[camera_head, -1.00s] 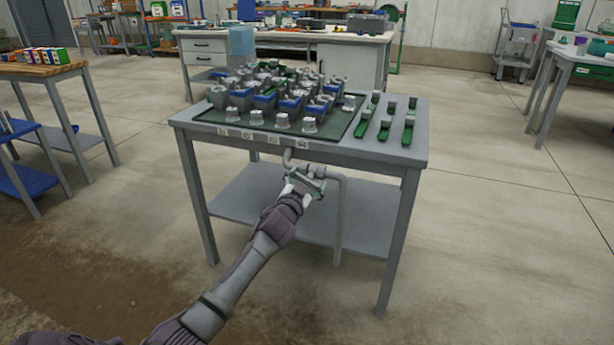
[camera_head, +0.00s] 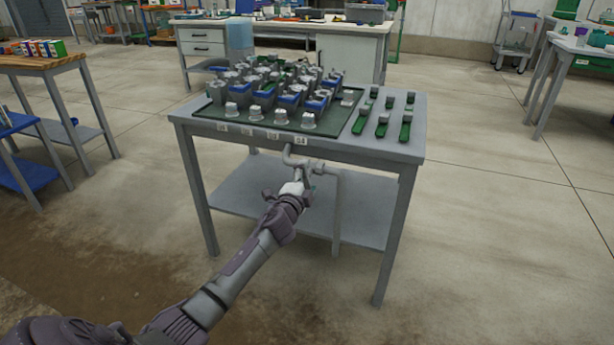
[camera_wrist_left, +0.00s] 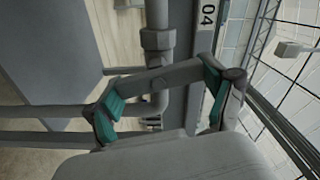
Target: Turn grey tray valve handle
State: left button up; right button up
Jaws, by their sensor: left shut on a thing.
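The grey valve handle (camera_wrist_left: 160,78) lies between the green-padded fingers of my left gripper in the left wrist view. My left gripper (camera_wrist_left: 160,100) is shut on it. In the head view my left gripper (camera_head: 302,188) is at the pipe (camera_head: 318,166) under the front edge of the grey table, and it mostly hides the handle there. The grey pipe and its fitting (camera_wrist_left: 158,40) stand behind the handle in the wrist view. A label reading 04 (camera_wrist_left: 208,14) is on the table edge beside it. My right gripper is not in view.
The grey table (camera_head: 400,150) carries a dark green tray (camera_head: 205,112) with several grey and blue pots. Several green-handled items (camera_head: 382,125) lie on its right side. A lower shelf (camera_head: 240,200) sits close below my left gripper. The floor to the right is clear.

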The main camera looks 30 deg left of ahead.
pick_arm(q)
jog(key=shift+f+m, duration=0.1)
jog(key=shift+m, duration=1.1)
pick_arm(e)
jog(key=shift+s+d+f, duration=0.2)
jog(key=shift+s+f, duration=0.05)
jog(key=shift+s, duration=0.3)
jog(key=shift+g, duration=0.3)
pick_arm(q)
jog(key=o, duration=1)
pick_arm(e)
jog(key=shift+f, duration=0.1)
pick_arm(q)
jog(key=v, duration=1.2)
